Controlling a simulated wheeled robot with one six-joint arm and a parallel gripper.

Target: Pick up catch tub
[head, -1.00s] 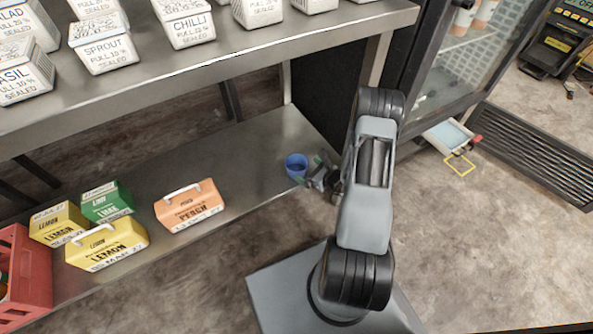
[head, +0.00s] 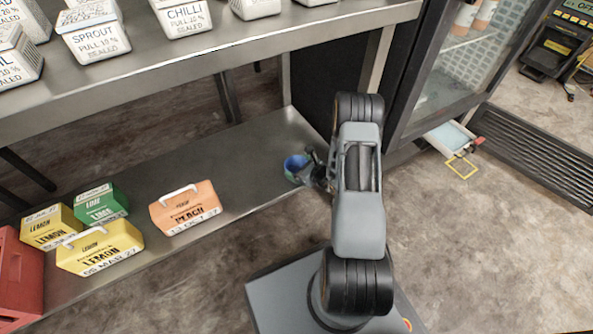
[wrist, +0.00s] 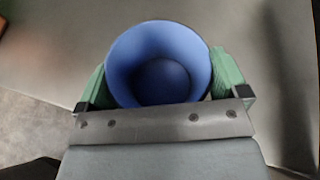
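A round blue tub (head: 295,165), which I take to be the catch tub, stands on the lower steel shelf near its right end. In the wrist view the tub (wrist: 160,65) is seen from above, and its inside looks empty. My gripper (head: 303,172) is at the tub from the right. In the wrist view the green fingers of my gripper (wrist: 163,88) stand wide apart, one on each side of the tub. The rim hides whether the fingers touch the wall.
An orange peach carton (head: 186,208), yellow lemon cartons (head: 100,247), a green lime carton (head: 101,204) and a red crate (head: 18,278) stand left on the lower shelf. The upper shelf (head: 240,58) with white tubs overhangs behind. A glass-doored cabinet (head: 455,75) stands right.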

